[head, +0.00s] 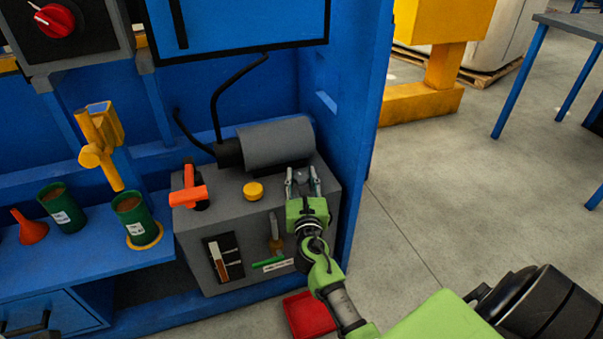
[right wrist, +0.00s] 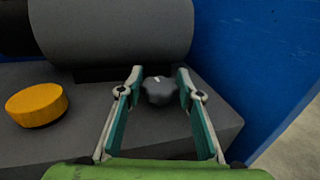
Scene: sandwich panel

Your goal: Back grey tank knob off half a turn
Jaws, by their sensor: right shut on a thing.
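The dark grey lobed knob (right wrist: 159,91) stands on top of the grey tank box near its right side. A small white mark shows on its upper face. My right gripper (head: 303,174) reaches down over the right part of the grey tank (head: 220,222). In the right wrist view my right gripper (right wrist: 160,76) has one finger on each side of the knob and is shut on it. In the head view the fingers mostly hide the knob. My left gripper is not in view.
A yellow cap (head: 253,191) and an orange-red valve handle (head: 189,190) are on the tank top, left of my gripper. A grey cylinder (head: 276,143) lies behind. The blue panel wall (head: 362,130) rises close on the right. A red block (head: 309,314) lies below.

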